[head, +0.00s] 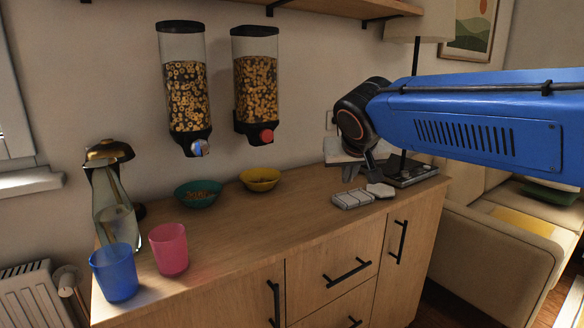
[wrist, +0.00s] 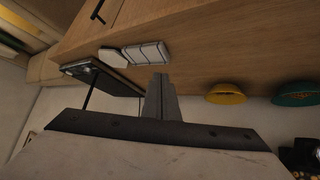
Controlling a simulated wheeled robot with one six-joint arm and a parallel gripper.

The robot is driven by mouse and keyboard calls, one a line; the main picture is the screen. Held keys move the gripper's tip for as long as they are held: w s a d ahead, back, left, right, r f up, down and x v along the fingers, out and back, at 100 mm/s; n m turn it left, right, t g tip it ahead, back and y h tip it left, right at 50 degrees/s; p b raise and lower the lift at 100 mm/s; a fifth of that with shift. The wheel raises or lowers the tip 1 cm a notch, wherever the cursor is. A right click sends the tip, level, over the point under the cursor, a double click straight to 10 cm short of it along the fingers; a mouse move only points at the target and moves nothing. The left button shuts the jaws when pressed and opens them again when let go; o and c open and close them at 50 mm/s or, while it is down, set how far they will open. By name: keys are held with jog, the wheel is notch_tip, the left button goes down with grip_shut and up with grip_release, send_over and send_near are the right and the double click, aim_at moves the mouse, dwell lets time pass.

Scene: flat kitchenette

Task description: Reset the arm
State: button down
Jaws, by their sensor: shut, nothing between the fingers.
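My gripper (head: 361,168) is at the end of my blue arm, over the right part of the wooden counter (head: 330,219). Its fingers point down and look closed together with nothing between them. In the wrist view the shut fingers (wrist: 161,98) stick out over the counter, beside a pale segmented block (wrist: 146,53). In the head view that block (head: 352,200) lies on the counter just below the fingers. I cannot tell how high the fingers are above the counter.
A white hexagonal piece (head: 380,190) and a dark lamp base (head: 411,174) are close to the gripper. A yellow bowl (head: 260,180), a teal bowl (head: 198,194), a pink cup (head: 169,250), a blue cup (head: 116,272) and a glass bottle (head: 117,213) stand further left. Two cereal dispensers (head: 183,90) hang above.

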jog(key=s+d+f+g, duration=0.1)
jog(key=s+d+f, duration=0.5)
jog(key=s, duration=0.2)
jog(key=s+d+f+g, duration=0.1)
jog(key=s+d+f, duration=0.4)
jog(key=s+d, duration=0.25)
jog(key=s+d+f+g, duration=0.2)
jog(key=s+f, duration=0.9)
jog(key=s, duration=0.2)
jog(key=shift+s+d+y, duration=0.15)
jog(key=shift+s+y, duration=0.15)
dwell(1.5)
